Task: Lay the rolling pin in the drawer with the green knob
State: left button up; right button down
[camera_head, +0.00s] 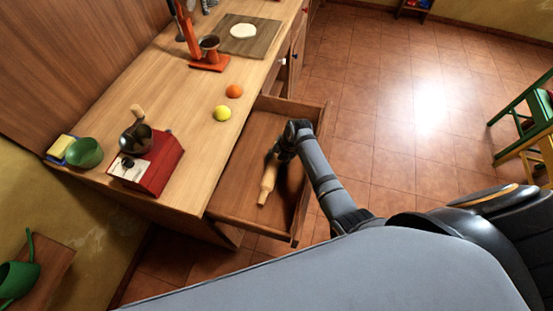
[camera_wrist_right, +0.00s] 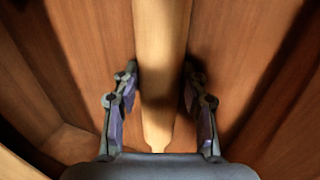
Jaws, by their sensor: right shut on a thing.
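The wooden rolling pin (camera_head: 268,184) is inside the pulled-out drawer (camera_head: 242,172), lengthwise, low over or on its floor; I cannot tell if it touches. My right gripper (camera_head: 280,155) reaches down into the drawer and is shut on the pin near its far end. In the right wrist view the pin (camera_wrist_right: 161,50) runs between the two fingers of the gripper (camera_wrist_right: 160,74), with the drawer boards (camera_wrist_right: 85,45) on both sides. The drawer's front faces away, so its knob is hidden. My left gripper is not in view.
On the counter (camera_head: 195,115) beside the drawer are an orange ball (camera_head: 234,91), a yellow ball (camera_head: 222,113), a red grinder (camera_head: 155,165) and a green bowl (camera_head: 85,153). A board with dough (camera_head: 243,31) lies farther back. The tiled floor to the right is open.

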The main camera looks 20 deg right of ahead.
jog(key=shift+f, duration=0.1)
jog(key=c, duration=0.7)
grip_release()
jog(key=v, duration=1.2)
jog(key=shift+a, duration=0.1)
